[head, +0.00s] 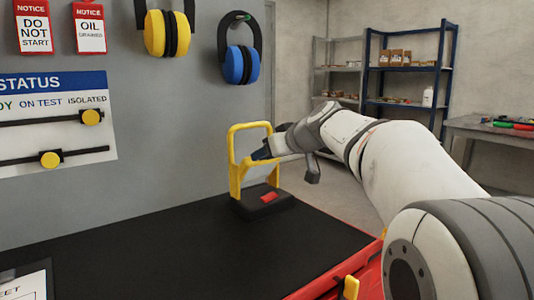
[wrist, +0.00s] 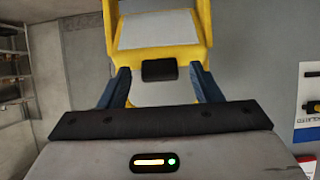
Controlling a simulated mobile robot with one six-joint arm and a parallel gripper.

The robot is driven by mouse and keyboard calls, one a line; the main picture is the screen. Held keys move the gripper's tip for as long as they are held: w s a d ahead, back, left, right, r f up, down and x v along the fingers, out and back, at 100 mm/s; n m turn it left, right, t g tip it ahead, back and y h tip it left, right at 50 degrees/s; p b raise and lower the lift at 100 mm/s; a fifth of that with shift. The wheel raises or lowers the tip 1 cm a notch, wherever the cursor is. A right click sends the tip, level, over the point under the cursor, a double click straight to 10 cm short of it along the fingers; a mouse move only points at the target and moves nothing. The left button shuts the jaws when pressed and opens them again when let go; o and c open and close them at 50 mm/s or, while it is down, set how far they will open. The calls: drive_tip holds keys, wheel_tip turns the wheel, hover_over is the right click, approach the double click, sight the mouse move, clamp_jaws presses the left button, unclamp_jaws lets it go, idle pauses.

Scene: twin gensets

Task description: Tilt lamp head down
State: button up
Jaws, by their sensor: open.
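The work lamp has a yellow frame (head: 234,168) on a black base (head: 262,206) with a red patch, standing on the black bench top. In the wrist view its yellow-rimmed head (wrist: 205,22) with a pale panel fills the upper middle. A small black block (wrist: 159,70) sits at the head's lower edge. My gripper (head: 264,152) is at the lamp frame, coming from the right. In the wrist view its two blue fingers (wrist: 160,80) are apart, one on each side of the black block, with gaps showing. Whether either finger touches the yellow rim is unclear.
The black bench top (head: 180,250) is mostly clear. A grey panel behind it carries yellow ear defenders (head: 168,34), blue ear defenders (head: 238,64), red notice tags (head: 89,28) and a status board (head: 60,145). Shelves (head: 405,70) and a side table (head: 490,128) stand farther back.

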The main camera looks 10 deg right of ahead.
drive_tip(key=p+v, duration=0.1)
drive_tip(key=v, duration=0.6)
drive_tip(key=shift+s+r, duration=0.2)
drive_tip(key=shift+s, duration=0.15)
drive_tip(key=shift+d, duration=0.1)
